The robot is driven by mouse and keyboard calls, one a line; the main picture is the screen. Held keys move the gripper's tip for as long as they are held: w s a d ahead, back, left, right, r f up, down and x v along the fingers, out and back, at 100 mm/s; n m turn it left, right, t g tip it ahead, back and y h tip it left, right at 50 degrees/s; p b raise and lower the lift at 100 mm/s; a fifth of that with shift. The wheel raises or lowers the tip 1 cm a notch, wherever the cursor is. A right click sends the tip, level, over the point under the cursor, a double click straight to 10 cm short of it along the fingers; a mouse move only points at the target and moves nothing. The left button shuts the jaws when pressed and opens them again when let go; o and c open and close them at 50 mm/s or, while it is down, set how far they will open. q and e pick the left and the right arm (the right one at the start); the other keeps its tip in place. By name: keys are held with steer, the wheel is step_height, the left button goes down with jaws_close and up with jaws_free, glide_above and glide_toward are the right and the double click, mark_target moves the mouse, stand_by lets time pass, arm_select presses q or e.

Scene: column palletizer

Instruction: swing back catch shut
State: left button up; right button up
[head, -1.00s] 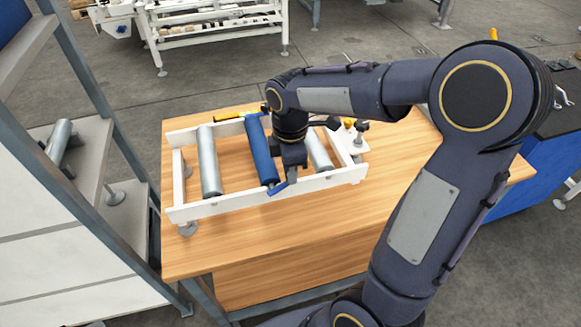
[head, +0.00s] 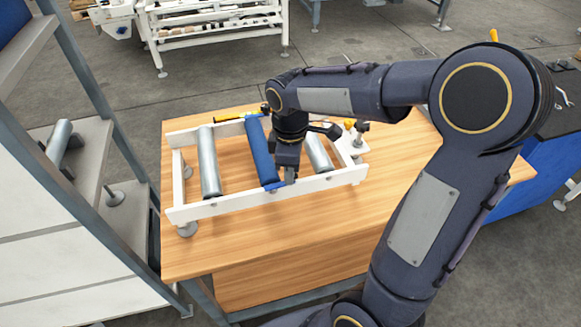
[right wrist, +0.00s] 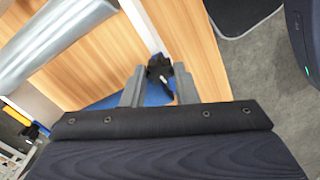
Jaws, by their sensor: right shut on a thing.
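The catch (head: 276,187) is a small blue lever on the front rail of the white roller frame (head: 240,202), at the near end of the blue roller (head: 260,150). It lies nearly along the rail. My right gripper (head: 291,177) points down at the rail and is shut on the catch, just right of the blue roller's end. In the right wrist view, a black knob-like part (right wrist: 160,69) shows between the fingertips, with blue behind it; the grip itself is partly hidden. My left gripper is not in view.
Grey rollers (head: 209,160) lie in the frame on both sides of the blue one. The frame stands on a wooden table (head: 330,225), clear at the front. A yellow-handled tool (head: 230,117) lies behind it. A shelf rack (head: 90,165) stands at the left.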

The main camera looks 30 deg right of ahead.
steer(key=o, duration=1)
steer(key=shift+r, duration=0.1)
step_height(320, 180, up, 8)
steer(key=shift+f, duration=0.15)
steer(key=s+a+f+m+t+y, duration=0.1)
steer(key=s+m+t, duration=0.1)
steer(key=s+m, duration=0.2)
steer(key=s+a+f+m+t+y, duration=0.1)
steer(key=s+f+m+t, duration=0.1)
steer(key=s+m, duration=0.2)
steer(key=s+a+f+m+t+y, duration=0.1)
steer(key=s+m, duration=0.3)
steer(key=s, duration=0.4)
steer(key=shift+s+a+f+t+y, duration=0.15)
steer(key=shift+s+a+t+y, duration=0.25)
steer(key=shift+a, duration=0.2)
